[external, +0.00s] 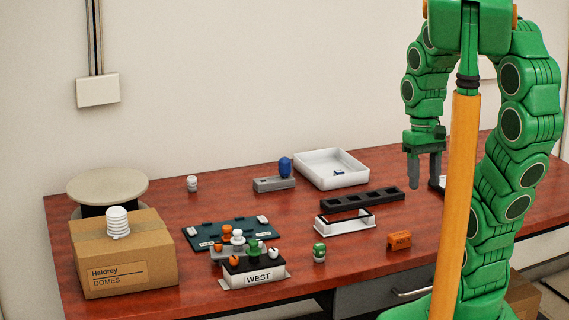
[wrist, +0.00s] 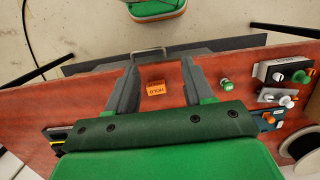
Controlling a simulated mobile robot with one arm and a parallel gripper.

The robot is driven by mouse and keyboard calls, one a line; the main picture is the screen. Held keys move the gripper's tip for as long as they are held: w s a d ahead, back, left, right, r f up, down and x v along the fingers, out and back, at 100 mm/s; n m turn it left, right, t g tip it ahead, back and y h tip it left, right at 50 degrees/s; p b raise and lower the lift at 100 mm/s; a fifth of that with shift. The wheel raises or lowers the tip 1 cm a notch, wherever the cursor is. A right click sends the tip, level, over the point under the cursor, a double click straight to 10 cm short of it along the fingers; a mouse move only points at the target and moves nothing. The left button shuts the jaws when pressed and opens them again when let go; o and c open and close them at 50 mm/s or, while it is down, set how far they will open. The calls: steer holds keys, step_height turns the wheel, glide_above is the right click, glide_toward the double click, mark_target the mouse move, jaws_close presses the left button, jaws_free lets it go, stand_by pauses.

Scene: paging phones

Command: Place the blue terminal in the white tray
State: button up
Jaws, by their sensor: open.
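A rounded blue piece (external: 285,166) stands upright at the right end of a low grey block (external: 268,185) near the back of the table. The white tray (external: 350,182) is just right of it, open at the top, with a small dark blue item (external: 339,173) lying inside. I cannot tell for sure which blue piece is the terminal. My gripper (external: 423,178) is open and empty, pointing down above the table's right part, to the right of the tray. In the wrist view my gripper (wrist: 158,75) has its fingers wide apart, with an orange block (wrist: 156,87) in view between them.
A WEST stand (external: 258,279) with coloured knobs, a green-topped piece (external: 319,253) and a cardboard box (external: 124,253) are further left. Bare table lies around the orange block.

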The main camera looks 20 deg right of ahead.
steer(key=s+f, duration=0.2)
steer(key=s, duration=0.3)
steer(key=shift+s+d, duration=0.4)
stand_by(0.8)
